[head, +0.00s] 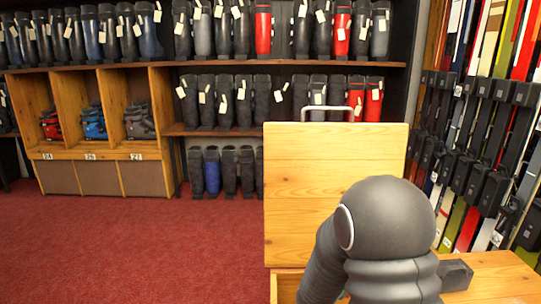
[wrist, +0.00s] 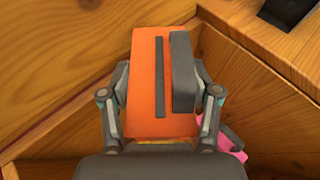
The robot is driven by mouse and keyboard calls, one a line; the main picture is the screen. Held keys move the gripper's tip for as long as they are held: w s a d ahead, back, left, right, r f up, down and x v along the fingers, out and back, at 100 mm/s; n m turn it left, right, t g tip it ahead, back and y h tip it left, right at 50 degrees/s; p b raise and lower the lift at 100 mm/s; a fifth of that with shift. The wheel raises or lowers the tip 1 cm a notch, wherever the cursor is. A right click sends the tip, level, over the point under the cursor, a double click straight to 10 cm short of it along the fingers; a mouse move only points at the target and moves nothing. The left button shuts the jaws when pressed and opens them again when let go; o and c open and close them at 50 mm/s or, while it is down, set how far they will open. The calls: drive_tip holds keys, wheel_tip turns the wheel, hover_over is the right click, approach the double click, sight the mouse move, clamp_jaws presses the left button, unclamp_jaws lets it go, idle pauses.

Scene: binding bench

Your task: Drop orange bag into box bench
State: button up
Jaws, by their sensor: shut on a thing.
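The orange bag (wrist: 142,75), with a dark stripe and a dark grey strap or handle, is upright in the middle of the wrist view. My gripper (wrist: 163,95) is shut on it, with one finger on each side. The wooden box bench (head: 285,285) is at the lower right of the head view, its lid (head: 335,170) standing open. In the wrist view, its wooden boards (wrist: 55,60) surround the bag. The bag and gripper are hidden behind my arm in the head view. I cannot tell the bag's exact height in the box.
A pink thing (wrist: 232,140) shows low beside my right finger, partly hidden. A dark object (wrist: 290,15) lies on the wood at the top right. Boot shelves (head: 290,63) line the back, and a ski rack (head: 480,130) stands right. Red carpet (head: 130,245) is clear at left.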

drive_tip(key=s+d+f+m+g+h+b, duration=0.1)
drive_tip(key=s+d+f+m+g+h, duration=0.1)
drive_tip(key=s+d+f+m+g, duration=0.35)
drive_tip(key=s+d+f+m+g+h, duration=0.2)
drive_tip(key=s+d+f+m+g, duration=0.1)
drive_tip(key=s+f+m+g, duration=0.5)
drive_tip(key=s+a+f+m+g+y+b, duration=0.25)
drive_tip(key=s+a+m+y, duration=0.25)
drive_tip(key=a+m+y, duration=0.55)
drive_tip(key=s+a+f+m+g+y+b, duration=0.25)
drive_tip(key=s+a+f+m+y, duration=0.2)
drive_tip(key=a+m+y, duration=0.6)
drive_tip(key=w+d+f+m+t+y+b, duration=0.1)
drive_tip(key=w+d+m+t+b, duration=0.15)
drive_tip(key=w+m+t, duration=0.5)
drive_tip(key=w+d+f+m+t+b, duration=0.1)
drive_tip(key=w+d+m+t, duration=0.25)
drive_tip(key=m+t, duration=0.8)
drive_tip(key=shift+m+g, duration=0.65)
drive_tip(key=shift+m, duration=0.1)
drive_tip(key=shift+s+d+f+b, duration=0.1)
drive_tip(key=shift+s+f+b, duration=0.05)
drive_tip(key=shift+f+b, duration=1)
drive_tip(key=shift+s+d+f+b, duration=0.1)
drive_tip(key=shift+f+b, duration=0.6)
drive_tip(key=shift+f, duration=0.85)
